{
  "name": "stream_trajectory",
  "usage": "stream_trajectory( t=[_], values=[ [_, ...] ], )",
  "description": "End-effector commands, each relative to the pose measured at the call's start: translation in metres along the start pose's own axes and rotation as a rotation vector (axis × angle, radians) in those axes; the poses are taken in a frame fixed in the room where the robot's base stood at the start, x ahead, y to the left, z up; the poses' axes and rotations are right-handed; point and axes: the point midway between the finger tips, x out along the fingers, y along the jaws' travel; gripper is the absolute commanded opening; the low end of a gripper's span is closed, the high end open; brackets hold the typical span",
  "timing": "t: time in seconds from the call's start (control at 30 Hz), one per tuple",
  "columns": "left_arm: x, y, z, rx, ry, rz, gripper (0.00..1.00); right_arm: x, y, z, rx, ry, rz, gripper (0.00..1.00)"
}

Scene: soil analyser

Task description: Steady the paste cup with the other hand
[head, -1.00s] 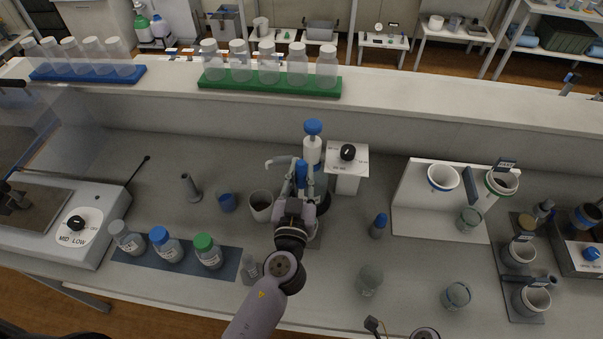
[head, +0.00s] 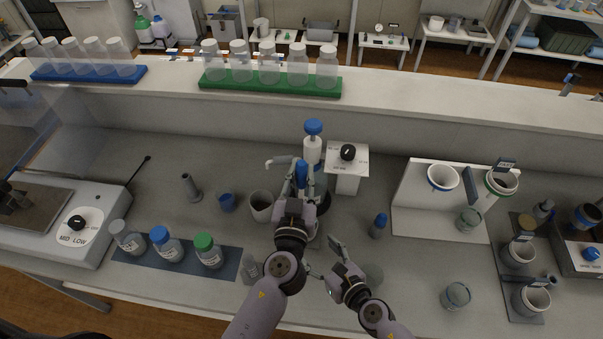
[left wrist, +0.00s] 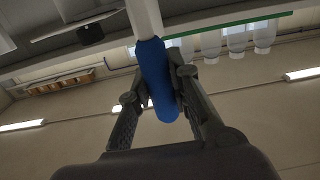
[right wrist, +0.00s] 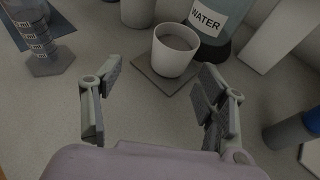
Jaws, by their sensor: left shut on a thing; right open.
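The paste cup (right wrist: 175,50) is a pale cup with grey contents, standing upright on a small dark square mat (right wrist: 147,80) in the right wrist view. In the head view my left arm mostly hides it. My right gripper (head: 325,259) is open and empty. It is low over the bench, on the near side of the cup; in the right wrist view the cup is ahead, between the open fingers and apart from them. My left gripper (head: 301,183) is shut on a blue handle (left wrist: 157,80) with a pale shaft, held high above the cup area.
A water bottle (right wrist: 213,18) stands just behind the cup. A blue-capped vial (head: 378,226) and a clear beaker (head: 456,295) are to the right. A graduated cylinder (right wrist: 40,45) is near left.

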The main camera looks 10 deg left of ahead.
Motion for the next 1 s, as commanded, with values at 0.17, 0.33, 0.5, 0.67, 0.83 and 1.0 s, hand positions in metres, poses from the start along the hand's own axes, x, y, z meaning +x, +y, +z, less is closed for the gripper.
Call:
stream_trajectory(
  t=[0.17, 0.33, 0.5, 0.67, 0.83, 1.0],
  values=[
    [0.000, 0.000, 0.000, 0.000, 0.000, 0.000, 0.00, 0.001, -0.012, -0.004, -0.002, -0.005, -0.079, 0.67],
    [0.000, 0.000, 0.000, 0.000, 0.000, 0.000, 0.00, 0.018, -0.014, -0.003, -0.004, -0.007, -0.079, 0.67],
    [0.000, 0.000, 0.000, 0.000, 0.000, 0.000, 0.00, 0.044, -0.016, -0.003, -0.005, -0.006, -0.077, 0.67],
    [0.000, 0.000, 0.000, 0.000, 0.001, 0.000, 0.00, 0.067, -0.017, -0.003, -0.006, -0.006, -0.076, 0.67],
    [0.000, 0.000, 0.000, 0.000, 0.000, 0.000, 0.00, 0.087, -0.018, -0.003, -0.005, -0.006, -0.076, 0.67],
    [0.000, 0.000, 0.000, 0.000, 0.000, 0.000, 0.00, 0.098, -0.019, -0.003, -0.003, -0.005, -0.077, 0.67]
  ],
)
